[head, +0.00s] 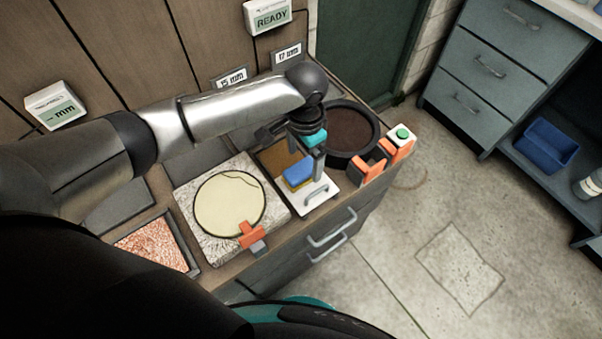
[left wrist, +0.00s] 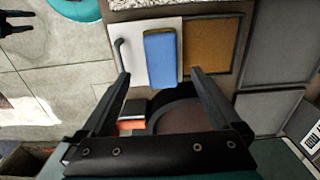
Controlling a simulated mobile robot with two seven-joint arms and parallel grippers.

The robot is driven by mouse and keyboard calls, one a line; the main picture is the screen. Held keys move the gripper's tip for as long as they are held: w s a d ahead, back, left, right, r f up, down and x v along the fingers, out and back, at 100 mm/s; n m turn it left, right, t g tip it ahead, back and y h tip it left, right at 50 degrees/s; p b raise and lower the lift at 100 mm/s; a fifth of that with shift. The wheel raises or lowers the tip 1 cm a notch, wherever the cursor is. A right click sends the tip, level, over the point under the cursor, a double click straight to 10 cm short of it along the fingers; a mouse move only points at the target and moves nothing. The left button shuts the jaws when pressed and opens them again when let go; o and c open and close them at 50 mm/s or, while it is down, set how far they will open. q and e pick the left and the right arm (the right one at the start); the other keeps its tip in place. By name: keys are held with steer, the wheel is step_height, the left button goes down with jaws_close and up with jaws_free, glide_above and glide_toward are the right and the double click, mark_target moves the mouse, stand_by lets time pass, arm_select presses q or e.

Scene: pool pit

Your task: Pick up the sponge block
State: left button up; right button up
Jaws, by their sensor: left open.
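The sponge block (head: 298,173) is blue on top with a yellow layer beneath. In the left wrist view the sponge block (left wrist: 160,60) shows ahead, between the lines of the two open fingers (left wrist: 160,74). Nothing is between the fingers.
A round dark basin (head: 365,140) is beside the gripper. Orange and grey blocks (head: 370,170) and a green-button box (head: 403,134) stand at the counter's right end. A pale disc (head: 230,205) with an orange clip (head: 251,236) lies left. Open floor is to the right.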

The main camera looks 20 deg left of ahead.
mark_target(304, 167)
arm_select(q)
steer(key=shift+f, duration=0.4)
step_height(304, 167, down, 4)
steer(key=shift+w+a+f+b, duration=0.15)
steer(key=shift+f+b, duration=0.1)
steer(key=shift+b, duration=0.6)
arm_select(e)
steer(key=shift+w+a+f, duration=0.1)
steer(key=shift+w+f, duration=0.35)
steer(key=shift+f, duration=0.4)
arm_select(q)
steer(key=c, duration=1.5)
steer(key=shift+o, duration=0.2)
arm_select(e)
steer(key=shift+s, duration=0.25)
arm_select(q)
steer(key=shift+r, duration=0.1)
step_height(304, 167, up, 20)
steer(key=p, duration=0.5)
arm_select(e)
step_height(304, 167, up, 5)
